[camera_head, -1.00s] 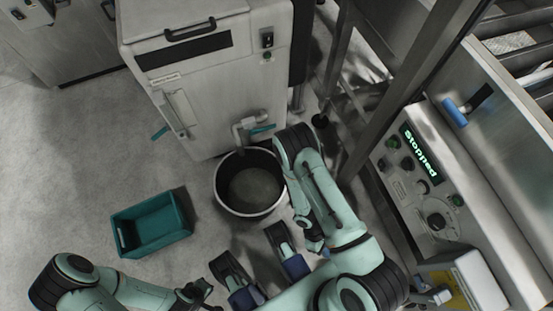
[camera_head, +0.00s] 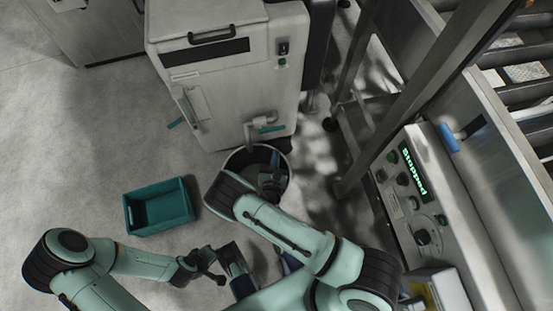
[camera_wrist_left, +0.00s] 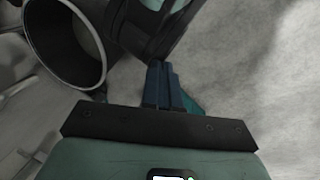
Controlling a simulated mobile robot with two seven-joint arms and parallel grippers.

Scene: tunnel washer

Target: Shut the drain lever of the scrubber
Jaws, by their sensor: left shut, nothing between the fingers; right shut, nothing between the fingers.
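The scrubber (camera_head: 215,92) is the grey cabinet at the top centre in the head view. Its drain lever (camera_head: 271,129) is a small teal handle, sticking out to the right beside the drain pipe (camera_head: 250,126). The pipe bends down over a round dark bucket (camera_head: 229,162). My right gripper (camera_head: 275,160) is shut and empty over the bucket, below the lever and apart from it. My right arm covers the bucket's lower part. My left gripper (camera_wrist_left: 164,68) is shut and empty in the left wrist view, with the bucket (camera_wrist_left: 104,70) at upper left.
A teal crate (camera_head: 160,207) stands on the floor left of the bucket. Another teal handle (camera_head: 174,123) projects from the scrubber's left side. A control panel (camera_head: 414,190) reading "Stopped" and a metal frame post (camera_head: 374,145) are at right. The floor at left is clear.

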